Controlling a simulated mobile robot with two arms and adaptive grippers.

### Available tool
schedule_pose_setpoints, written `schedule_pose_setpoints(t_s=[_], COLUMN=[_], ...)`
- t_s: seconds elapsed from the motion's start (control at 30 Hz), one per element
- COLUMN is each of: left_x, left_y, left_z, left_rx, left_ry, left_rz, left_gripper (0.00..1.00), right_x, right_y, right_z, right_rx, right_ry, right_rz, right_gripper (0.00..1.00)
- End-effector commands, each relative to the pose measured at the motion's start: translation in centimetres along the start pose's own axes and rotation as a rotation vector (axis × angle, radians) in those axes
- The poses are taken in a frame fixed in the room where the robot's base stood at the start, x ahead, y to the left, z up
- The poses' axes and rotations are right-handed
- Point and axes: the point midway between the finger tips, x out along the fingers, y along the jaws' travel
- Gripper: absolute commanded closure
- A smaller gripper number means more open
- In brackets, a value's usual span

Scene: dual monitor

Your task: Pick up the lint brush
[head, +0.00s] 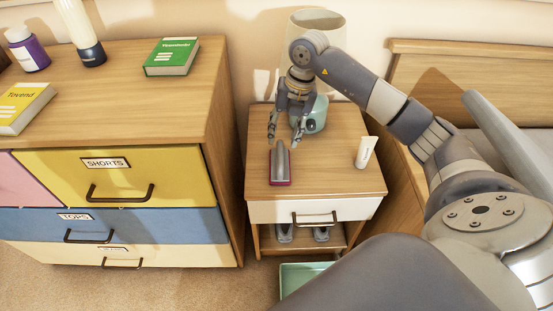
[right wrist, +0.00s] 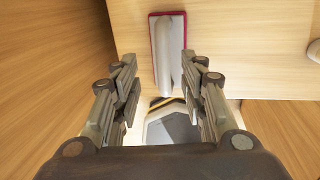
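The lint brush (head: 280,168) has a grey handle and a dark red rim. It lies on top of the small wooden nightstand (head: 335,160), near its left front. My right gripper (head: 283,141) points down just behind and above the brush, fingers spread and empty. In the right wrist view the brush (right wrist: 168,55) shows beyond the open fingers (right wrist: 158,62), its handle lying lengthwise between them and apart from both. My left gripper is out of view.
A teal-based lamp (head: 317,115) stands behind my right gripper. A white tube (head: 366,152) stands on the nightstand's right side. A dresser (head: 213,110) with books and bottles stands left, higher than the nightstand. A bed (head: 450,75) is at right.

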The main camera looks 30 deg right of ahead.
Motion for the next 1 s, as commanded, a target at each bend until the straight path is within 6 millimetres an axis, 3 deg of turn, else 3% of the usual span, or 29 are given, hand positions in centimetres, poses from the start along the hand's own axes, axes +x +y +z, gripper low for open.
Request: schedule_pose_setpoints(t_s=[0.1, 0.37, 0.6, 0.93, 0.97, 1.0], left_x=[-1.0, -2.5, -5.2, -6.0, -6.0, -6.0], left_y=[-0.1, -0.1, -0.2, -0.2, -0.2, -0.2], left_z=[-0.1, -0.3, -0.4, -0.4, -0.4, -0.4], left_rx=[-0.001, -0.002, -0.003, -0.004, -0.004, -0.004], left_ry=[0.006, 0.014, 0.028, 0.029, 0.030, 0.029], left_rz=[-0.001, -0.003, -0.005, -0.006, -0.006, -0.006], left_gripper=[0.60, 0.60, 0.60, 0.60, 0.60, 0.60], right_x=[1.8, 3.9, 7.0, 7.7, 7.7, 7.7], right_y=[0.0, -0.1, -0.3, -0.3, -0.3, -0.3], right_z=[0.0, -0.1, 0.0, 0.0, 0.0, 0.0], right_rx=[0.000, 0.000, 0.000, -0.001, -0.001, -0.001], right_ry=[0.001, 0.002, 0.000, -0.002, -0.002, -0.002], right_rz=[0.002, 0.002, 0.003, 0.002, 0.002, 0.002], right_gripper=[0.61, 0.61, 0.61, 0.61, 0.63, 0.72])
